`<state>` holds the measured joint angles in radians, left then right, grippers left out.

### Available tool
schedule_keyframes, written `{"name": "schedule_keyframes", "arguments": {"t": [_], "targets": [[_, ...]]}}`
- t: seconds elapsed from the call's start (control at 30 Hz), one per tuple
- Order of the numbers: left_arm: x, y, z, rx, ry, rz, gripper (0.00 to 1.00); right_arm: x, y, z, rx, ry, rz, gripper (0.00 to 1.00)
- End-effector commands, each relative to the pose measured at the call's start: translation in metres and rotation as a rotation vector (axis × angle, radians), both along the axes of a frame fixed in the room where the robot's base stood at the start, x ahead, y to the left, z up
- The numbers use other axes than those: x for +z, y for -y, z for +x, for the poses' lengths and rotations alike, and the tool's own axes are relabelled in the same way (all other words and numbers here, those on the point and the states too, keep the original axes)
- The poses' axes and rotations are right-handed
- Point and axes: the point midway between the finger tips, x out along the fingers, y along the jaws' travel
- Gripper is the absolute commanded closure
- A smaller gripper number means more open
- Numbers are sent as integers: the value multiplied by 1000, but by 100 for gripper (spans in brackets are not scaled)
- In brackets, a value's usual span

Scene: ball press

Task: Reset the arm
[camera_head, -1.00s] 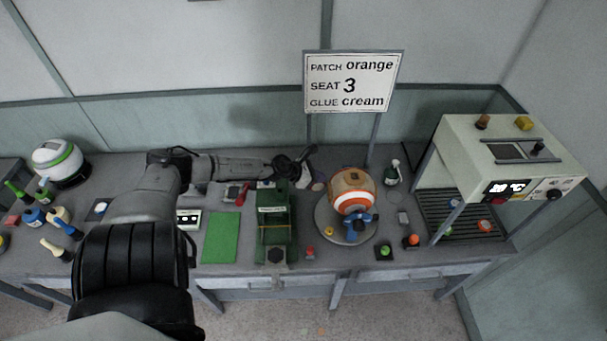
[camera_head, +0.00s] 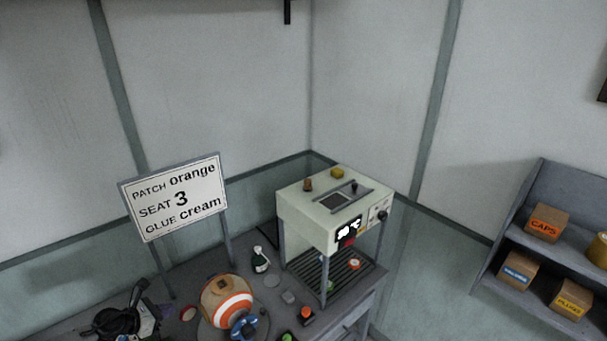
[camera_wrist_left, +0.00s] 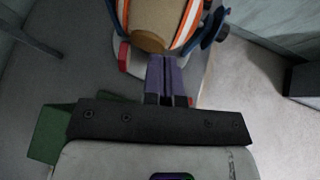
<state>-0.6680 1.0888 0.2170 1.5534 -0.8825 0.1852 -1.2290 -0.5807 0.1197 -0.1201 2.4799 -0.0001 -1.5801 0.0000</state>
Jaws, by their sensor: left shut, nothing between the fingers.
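My left gripper (camera_head: 128,318) shows at the lower left of the head view, over the bench and left of the ball. In the left wrist view its fingers (camera_wrist_left: 168,98) are together with nothing between them. The orange, white and tan ball (camera_head: 228,302) sits on its round stand, with a blue clamp (camera_head: 243,326) at its front. The ball (camera_wrist_left: 156,18) also shows just beyond the fingertips in the left wrist view; I cannot tell whether they touch it. My right gripper is not in view.
A sign (camera_head: 176,197) reads patch orange, seat 3, glue cream. A cream press machine (camera_head: 318,222) with a slatted base stands on the bench's right end. A shelf (camera_head: 560,240) with labelled boxes is at right.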

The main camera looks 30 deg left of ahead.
Motion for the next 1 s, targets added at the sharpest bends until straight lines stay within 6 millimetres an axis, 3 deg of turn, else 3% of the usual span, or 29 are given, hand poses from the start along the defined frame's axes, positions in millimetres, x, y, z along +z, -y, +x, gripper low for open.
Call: {"name": "schedule_keyframes", "arguments": {"t": [0.17,0.27,0.43,0.53,0.63,0.77,0.83,1.0], "targets": [[0,0,0,24,-2,-38,100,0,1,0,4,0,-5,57],[3,-9,2,136,21,-114,100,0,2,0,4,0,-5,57],[26,-53,7,561,215,-318,100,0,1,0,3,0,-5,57],[45,-61,7,794,368,-486,100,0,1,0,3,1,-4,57],[55,-55,0,1004,502,-666,100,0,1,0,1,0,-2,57],[41,-26,-30,1309,624,-912,100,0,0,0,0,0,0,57],[26,3,-55,1500,656,-1040,100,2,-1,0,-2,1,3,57],[-10,105,-119,1943,585,-1262,100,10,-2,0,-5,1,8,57]]}}
